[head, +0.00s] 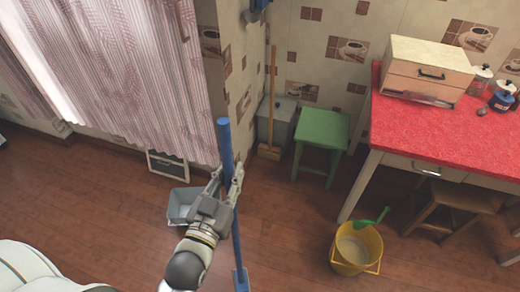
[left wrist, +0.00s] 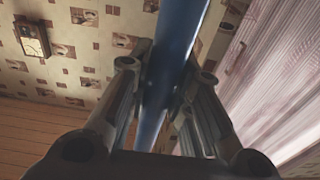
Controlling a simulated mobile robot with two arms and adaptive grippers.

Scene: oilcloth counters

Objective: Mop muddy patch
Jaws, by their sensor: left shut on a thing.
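My left gripper (head: 226,186) is shut on the blue handle (head: 225,142) of a mop, which stands nearly upright over the floor. The handle also shows in the left wrist view (left wrist: 176,50), between the two fingers (left wrist: 160,85). The lower end of the mop (head: 241,280) reaches the bottom edge of the head view, so its head is mostly cut off. No muddy patch can be made out on the brown floor. My right gripper is not in view.
A yellow bucket (head: 357,250) stands on the floor at right, near the red-topped table (head: 430,125). A green stool (head: 321,136) and a broom (head: 271,100) are by the wall.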

